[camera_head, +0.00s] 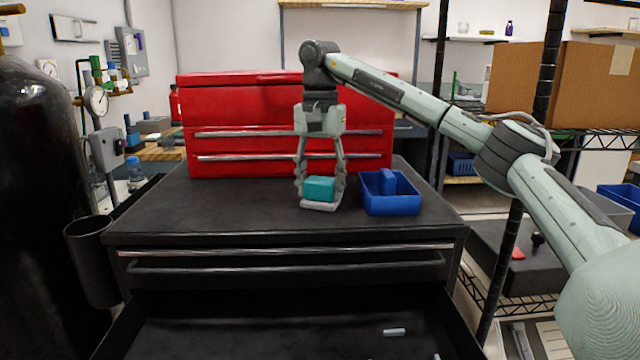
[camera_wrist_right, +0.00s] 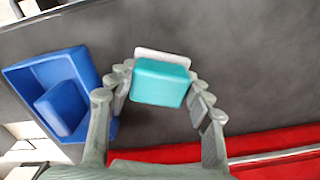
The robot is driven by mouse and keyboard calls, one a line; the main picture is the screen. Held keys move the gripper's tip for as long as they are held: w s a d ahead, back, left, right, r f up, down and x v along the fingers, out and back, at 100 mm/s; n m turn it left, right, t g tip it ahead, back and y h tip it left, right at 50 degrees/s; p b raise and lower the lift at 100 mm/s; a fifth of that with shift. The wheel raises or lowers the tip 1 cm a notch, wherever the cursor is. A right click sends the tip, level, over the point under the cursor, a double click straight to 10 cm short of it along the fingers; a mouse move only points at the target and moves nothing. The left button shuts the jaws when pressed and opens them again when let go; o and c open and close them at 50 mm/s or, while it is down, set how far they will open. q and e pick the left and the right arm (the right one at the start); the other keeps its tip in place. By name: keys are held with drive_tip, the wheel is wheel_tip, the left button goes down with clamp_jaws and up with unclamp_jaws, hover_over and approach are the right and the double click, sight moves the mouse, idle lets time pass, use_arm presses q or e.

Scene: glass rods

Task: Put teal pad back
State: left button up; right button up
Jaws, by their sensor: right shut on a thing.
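The teal pad (camera_head: 319,189) is a small rounded block at the front middle of the black cabinet top. It is between the fingers of my right gripper (camera_head: 320,186), which is shut on it and points down. In the right wrist view the teal pad (camera_wrist_right: 160,82) shows between the fingertips (camera_wrist_right: 158,92). A flat white piece (camera_head: 320,206) shows at its front lower edge; it also shows in the wrist view (camera_wrist_right: 163,56). I cannot tell whether the pad rests on it. My left gripper is not in view.
A blue tray (camera_head: 392,209) with a blue block (camera_head: 387,181) in it stands just right of the gripper. A red toolbox (camera_head: 240,145) stands behind. The cabinet top (camera_head: 200,210) is clear at left. Below, an open drawer (camera_head: 250,325) holds a small white piece (camera_head: 394,332).

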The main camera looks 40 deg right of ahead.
sight(320, 180)
drive_tip(key=shift+f, duration=0.15)
drive_tip(key=o, duration=1.4)
wheel_tip(320, 180, up, 12)
drive_tip(key=shift+r, duration=0.2)
